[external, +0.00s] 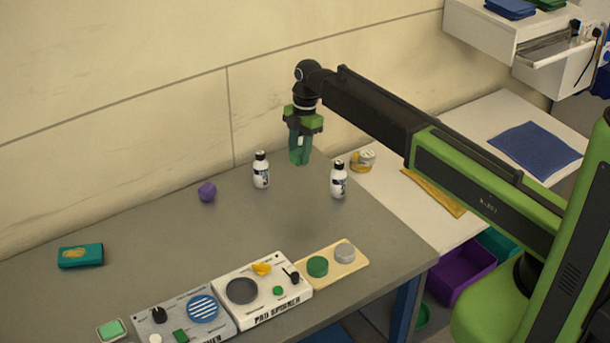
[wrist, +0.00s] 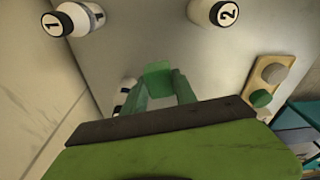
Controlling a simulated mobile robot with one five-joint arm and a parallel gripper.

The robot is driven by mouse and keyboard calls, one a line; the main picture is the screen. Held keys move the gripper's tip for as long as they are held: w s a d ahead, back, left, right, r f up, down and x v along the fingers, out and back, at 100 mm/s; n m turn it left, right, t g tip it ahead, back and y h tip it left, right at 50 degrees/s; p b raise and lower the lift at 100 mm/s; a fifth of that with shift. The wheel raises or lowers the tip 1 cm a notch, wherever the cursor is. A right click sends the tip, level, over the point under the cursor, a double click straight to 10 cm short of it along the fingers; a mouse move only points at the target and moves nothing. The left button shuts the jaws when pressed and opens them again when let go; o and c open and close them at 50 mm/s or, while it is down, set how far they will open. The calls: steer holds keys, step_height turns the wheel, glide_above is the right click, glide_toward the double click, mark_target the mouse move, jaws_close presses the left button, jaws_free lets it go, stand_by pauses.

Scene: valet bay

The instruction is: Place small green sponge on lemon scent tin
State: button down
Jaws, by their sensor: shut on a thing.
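My gripper (external: 299,160) is in the air above the back of the grey table, a little above and between two white bottles. It is shut on a small green block, which I take as the small green sponge (wrist: 158,75); it shows between the fingertips in the wrist view. In the external view the sponge and green fingers are hard to tell apart. A small round tin (external: 363,160), whitish and yellow, stands on the white surface right of my gripper. It looks like the lemon scent tin, but its label is unreadable.
White bottles (external: 261,170) and (external: 339,180) stand near my gripper. A purple block (external: 207,191) and teal box (external: 80,255) are left. A pad spinner (external: 262,290) and wooden tray (external: 350,263) are at the front. A yellow cloth (external: 434,192) lies beyond the right bottle.

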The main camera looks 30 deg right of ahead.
steer(key=m, duration=0.2)
steer(key=w+m, duration=0.1)
steer(key=m, duration=0.2)
steer(key=shift+d+t, duration=0.15)
steer(key=shift+t, duration=0.15)
steer(key=s+d+f+m+t+h+b, duration=0.15)
steer(key=d+m, duration=0.65)
steer(key=d, duration=1.2)
steer(key=s+d+f+m+b, duration=0.15)
steer(key=d+m, duration=0.55)
steer(key=d, duration=1.3)
steer(key=b, duration=0.7)
glide_above(367, 153)
steer(key=f, duration=0.7)
steer(key=shift+s+d+f, duration=0.15)
steer(key=shift+s, duration=0.15)
steer(key=shift+w, duration=0.1)
step_height(367, 153, down, 4)
steer(key=b, duration=0.4)
steer(key=shift+f+b, duration=0.2)
steer(key=shift+b, duration=0.1)
steer(key=shift+r, duration=0.3)
steer(key=shift+f, duration=0.25)
steer(key=c, duration=1)
jaws_free()
steer(key=shift+r, duration=0.1)
